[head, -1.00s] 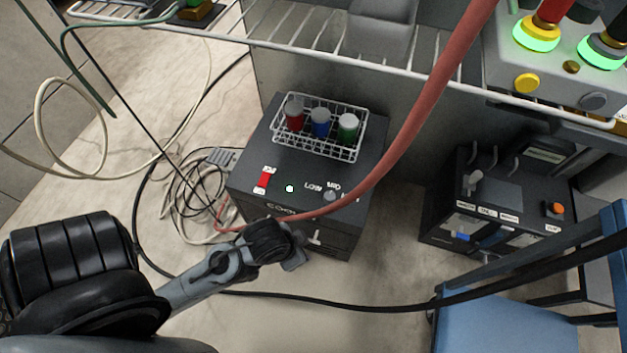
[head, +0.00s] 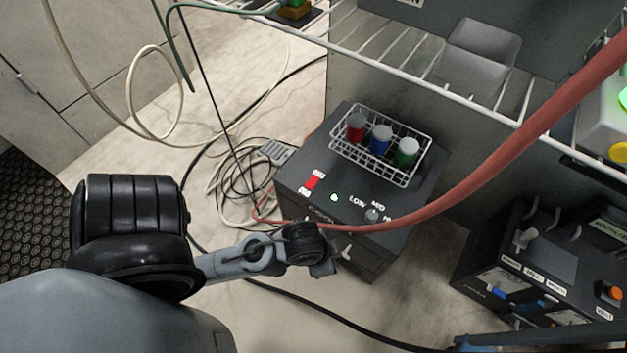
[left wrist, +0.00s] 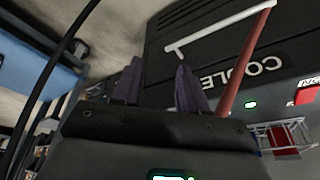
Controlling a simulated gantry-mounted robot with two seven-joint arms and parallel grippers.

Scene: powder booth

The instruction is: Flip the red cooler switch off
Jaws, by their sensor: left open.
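The cooler is a dark box (head: 290,205) on the floor. Its red rocker switch (head: 312,181) is on the top, left of a lit green lamp (head: 333,197) and a small knob (head: 372,214). In the left wrist view the cooler's dark face (left wrist: 225,50) appears with upside-down lettering, and the red switch (left wrist: 308,92) is at the right edge. My left gripper (head: 326,269) is low at the cooler's front, below and apart from the switch. In the left wrist view its two fingers (left wrist: 158,82) are apart with nothing between them. My right gripper is out of view.
A red hose (head: 480,193) crosses over the cooler's front edge. A wire basket (head: 378,170) with red, blue and green canisters sits on top. A pale T-shaped handle (left wrist: 225,32) is near the fingers. A wire rack (head: 440,85) hangs above. Cables (head: 235,190) lie left.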

